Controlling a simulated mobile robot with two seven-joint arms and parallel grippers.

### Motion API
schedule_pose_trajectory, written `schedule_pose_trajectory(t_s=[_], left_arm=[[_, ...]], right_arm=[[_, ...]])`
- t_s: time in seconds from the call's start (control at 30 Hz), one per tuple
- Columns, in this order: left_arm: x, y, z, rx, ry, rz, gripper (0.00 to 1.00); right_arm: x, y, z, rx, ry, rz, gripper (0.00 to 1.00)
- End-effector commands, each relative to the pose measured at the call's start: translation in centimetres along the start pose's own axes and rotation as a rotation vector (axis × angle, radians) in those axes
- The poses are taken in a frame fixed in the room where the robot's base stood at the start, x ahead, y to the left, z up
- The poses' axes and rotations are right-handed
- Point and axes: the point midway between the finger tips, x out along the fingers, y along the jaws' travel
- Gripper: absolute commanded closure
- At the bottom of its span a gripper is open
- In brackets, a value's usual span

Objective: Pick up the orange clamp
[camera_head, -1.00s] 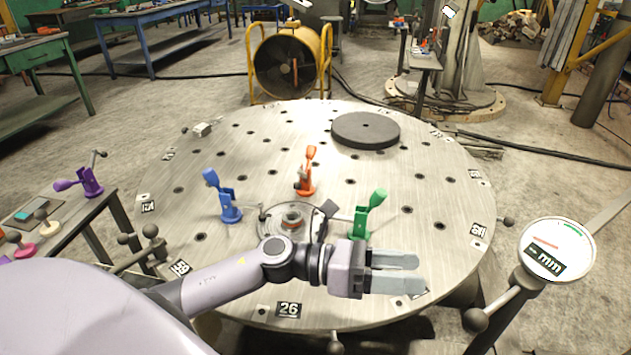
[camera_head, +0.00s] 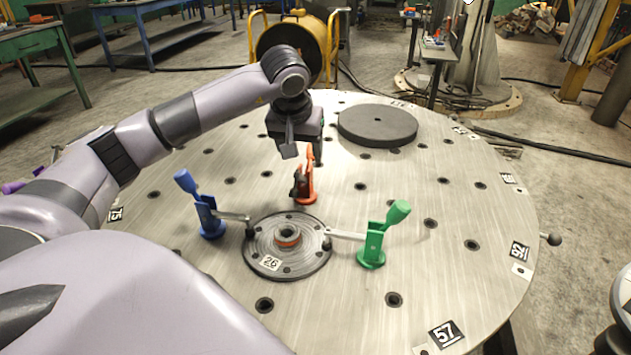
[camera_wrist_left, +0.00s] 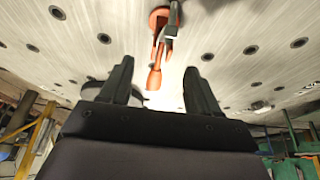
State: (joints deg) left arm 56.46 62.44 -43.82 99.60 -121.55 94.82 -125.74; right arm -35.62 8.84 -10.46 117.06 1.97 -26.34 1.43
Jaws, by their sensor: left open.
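The orange clamp (camera_head: 305,182) stands upright on the round metal table (camera_head: 440,290), behind the central hub, with its handle up. My left gripper (camera_head: 291,151) is just above and behind the clamp's handle, pointing down, and partly overlaps it in the head view. In the left wrist view the orange clamp (camera_wrist_left: 157,62) lies ahead, its handle end between the two open fingers of my gripper (camera_wrist_left: 155,85). I cannot tell any contact, and the fingers hold nothing. My right gripper is not in view.
A blue clamp (camera_head: 206,207) and a green clamp (camera_head: 374,240) stand either side of the hub disc (camera_head: 262,265), their arms reaching to it. A dark round plate (camera_head: 378,126) lies behind on the right. The table's right front is clear.

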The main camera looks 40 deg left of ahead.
Motion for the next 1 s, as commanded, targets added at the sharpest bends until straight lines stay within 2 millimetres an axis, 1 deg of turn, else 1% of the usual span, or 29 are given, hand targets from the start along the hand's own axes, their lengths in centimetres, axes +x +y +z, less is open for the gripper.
schedule_pose_trajectory(t_s=[0.27,0.4,0.5,0.63,0.83,0.87,0.9,0.97,1.0], left_arm=[[2.8,-0.1,-0.1,0.000,-0.001,-0.004,0.38],[5.0,-0.2,-0.3,-0.001,-0.003,-0.003,0.38],[6.3,-0.1,-0.3,0.001,-0.002,-0.001,0.38],[7.1,-0.2,-0.3,0.001,0.000,-0.002,0.38],[7.1,-0.2,-0.3,0.001,0.001,-0.002,0.38],[7.1,-0.2,-0.3,0.001,0.001,-0.002,0.48],[7.0,-0.2,-0.3,0.001,0.001,-0.001,0.61],[7.0,-0.2,-0.3,0.001,0.001,-0.001,0.81],[7.0,-0.2,-0.3,0.001,0.001,-0.001,0.94]], right_arm=[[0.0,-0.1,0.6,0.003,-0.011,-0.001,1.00],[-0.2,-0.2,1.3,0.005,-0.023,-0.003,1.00],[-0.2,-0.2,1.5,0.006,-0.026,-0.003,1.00],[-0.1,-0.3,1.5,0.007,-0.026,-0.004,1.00],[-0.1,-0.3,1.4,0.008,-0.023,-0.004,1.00],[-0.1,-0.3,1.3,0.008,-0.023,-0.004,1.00],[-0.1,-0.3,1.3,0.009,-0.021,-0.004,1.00],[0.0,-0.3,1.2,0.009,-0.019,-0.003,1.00],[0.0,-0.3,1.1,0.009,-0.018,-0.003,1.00]])
